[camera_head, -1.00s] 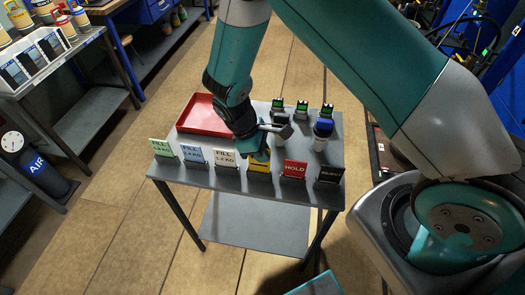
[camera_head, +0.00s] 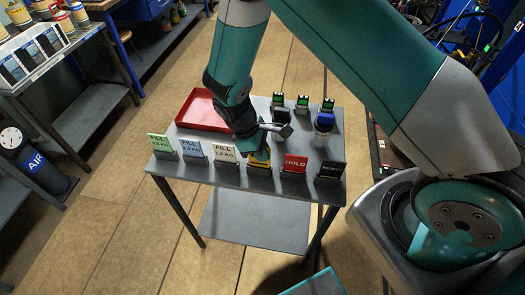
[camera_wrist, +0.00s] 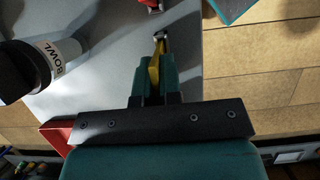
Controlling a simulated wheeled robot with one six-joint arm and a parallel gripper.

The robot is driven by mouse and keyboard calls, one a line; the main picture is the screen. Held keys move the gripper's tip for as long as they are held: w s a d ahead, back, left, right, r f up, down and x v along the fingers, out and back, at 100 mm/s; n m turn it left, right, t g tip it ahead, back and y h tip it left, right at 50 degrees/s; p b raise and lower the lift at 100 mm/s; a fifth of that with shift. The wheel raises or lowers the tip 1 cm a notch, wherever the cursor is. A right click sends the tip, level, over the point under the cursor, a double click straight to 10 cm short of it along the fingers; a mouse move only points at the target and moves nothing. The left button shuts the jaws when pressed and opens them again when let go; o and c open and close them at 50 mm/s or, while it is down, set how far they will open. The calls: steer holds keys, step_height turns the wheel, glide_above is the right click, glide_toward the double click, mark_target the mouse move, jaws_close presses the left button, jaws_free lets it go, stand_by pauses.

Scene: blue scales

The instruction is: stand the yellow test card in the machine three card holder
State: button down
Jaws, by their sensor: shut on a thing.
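My gripper (camera_head: 260,154) points down at the front row of cards on the grey table (camera_head: 272,209). In the wrist view its teal fingers (camera_wrist: 154,84) are shut on the yellow test card (camera_wrist: 155,68). The card also shows in the head view (camera_head: 260,160), largely covered by my gripper, between the white FILL card (camera_head: 225,151) and the red HOLD card (camera_head: 295,163). A small metal piece (camera_wrist: 160,42) is at the card's far end. I cannot tell whether the card is still seated in a holder. I cannot make out which holder is machine three's.
Green (camera_head: 159,145) and blue FILL cards (camera_head: 193,149) stand left, a black REJECT card (camera_head: 331,171) right. A red tray (camera_head: 203,110) and a container labelled BOWL (camera_wrist: 45,65) are close behind. A side bench (camera_head: 75,95) stands at left.

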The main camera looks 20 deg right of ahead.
steer(key=shift+f+b, duration=0.4)
steer(key=shift+f, duration=0.25)
steer(key=c, duration=1.2)
jaws_free()
steer(key=b+v, duration=0.3)
steer(key=v, duration=1.4)
steer(key=shift+r, duration=0.3)
